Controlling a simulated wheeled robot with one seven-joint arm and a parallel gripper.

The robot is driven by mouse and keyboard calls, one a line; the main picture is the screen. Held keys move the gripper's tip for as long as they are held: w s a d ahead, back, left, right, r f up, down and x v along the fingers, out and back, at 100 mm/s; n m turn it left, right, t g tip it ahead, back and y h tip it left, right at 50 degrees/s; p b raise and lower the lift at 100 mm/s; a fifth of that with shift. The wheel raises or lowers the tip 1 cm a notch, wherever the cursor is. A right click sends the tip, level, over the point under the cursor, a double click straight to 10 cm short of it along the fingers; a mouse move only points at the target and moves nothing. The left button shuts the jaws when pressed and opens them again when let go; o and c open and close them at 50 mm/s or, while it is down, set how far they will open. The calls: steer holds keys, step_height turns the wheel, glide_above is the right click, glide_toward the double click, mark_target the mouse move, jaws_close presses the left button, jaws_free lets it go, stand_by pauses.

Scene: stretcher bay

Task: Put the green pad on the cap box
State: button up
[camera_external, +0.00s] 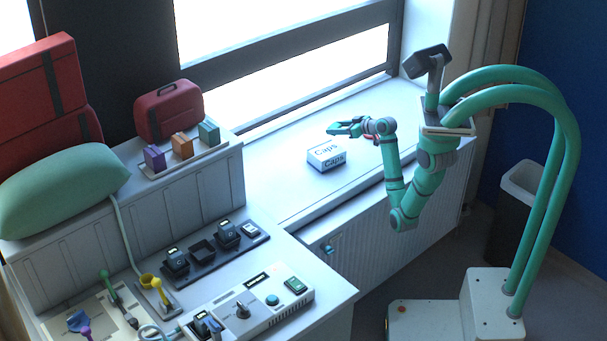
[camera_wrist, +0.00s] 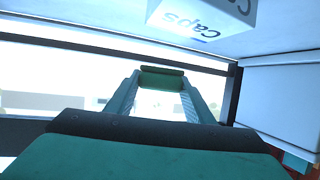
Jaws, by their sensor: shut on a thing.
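The cap box (camera_external: 326,158) is a white box marked "Caps" on the pale window ledge. Its lettered side shows upside down at the top of the wrist view (camera_wrist: 203,15). My gripper (camera_external: 338,130) is above the box in the external view, apart from it. In the wrist view my gripper (camera_wrist: 162,82) is shut on a small green piece, the green pad (camera_wrist: 162,80), held between the fingertips. The pad's underside and its exact gap to the box cannot be told. In the external view the pad is too small to pick out clearly from the fingers.
The ledge (camera_external: 290,190) around the box is mostly clear, with the window behind it. The counter at the lower left holds a grey device (camera_external: 250,308) and a dark charger rack (camera_external: 205,262). A red case (camera_external: 168,110) and a green pillow (camera_external: 62,192) stand further left.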

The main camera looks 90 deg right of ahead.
mark_target(329, 151)
steer(key=shift+n+t+y, duration=0.4)
steer(key=shift+n+y, duration=0.4)
steer(key=w+a+f, duration=0.2)
steer(key=w+a, duration=0.1)
steer(key=shift+a+f, duration=0.15)
steer(key=shift+f, duration=2.5)
steer(key=shift+f, duration=0.15)
steer(key=o, duration=1)
steer(key=shift+r, duration=0.2)
steer(key=v, duration=1.2)
steer(key=shift+f, duration=0.1)
